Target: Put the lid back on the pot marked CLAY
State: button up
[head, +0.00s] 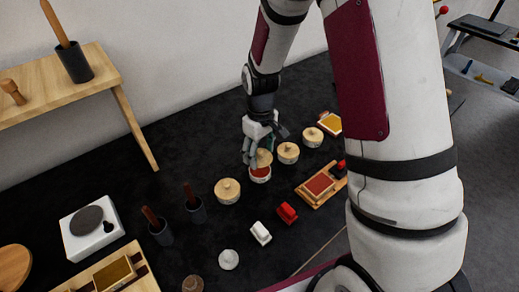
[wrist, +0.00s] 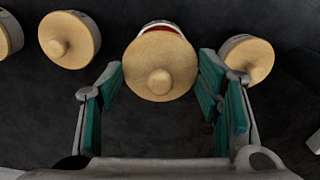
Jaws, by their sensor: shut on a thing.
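My gripper (head: 252,158) is shut on a round pale wooden lid (head: 265,157) with a small knob. In the wrist view the lid (wrist: 160,68) sits between the fingertips of my gripper (wrist: 162,78). A white pot (head: 260,177) with red inside shows just under and beyond the lid. In the wrist view a strip of this pot's red and white rim (wrist: 163,25) shows past the lid's far edge. The lid does not cover the pot squarely; I cannot tell whether they touch. The marking CLAY cannot be read on any pot.
Lidded pots stand close by: one to the left (head: 227,192), two to the right (head: 288,153) (head: 312,138). A wooden tray with a red pad (head: 319,186), a red block (head: 287,212) and a white block (head: 260,233) lie nearer. Dark cups with handles (head: 196,210) stand left.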

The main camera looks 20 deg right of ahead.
jog(key=shift+f+b, duration=0.8)
jog(key=shift+f, duration=1.45)
jog(key=shift+f, duration=0.15)
dwell(1.1)
jog(key=o, duration=1)
jog(key=o, duration=0.4)
jog(key=shift+o, duration=0.2)
jog(key=shift+r+p, duration=1.7)
jog(key=shift+r, duration=1.85)
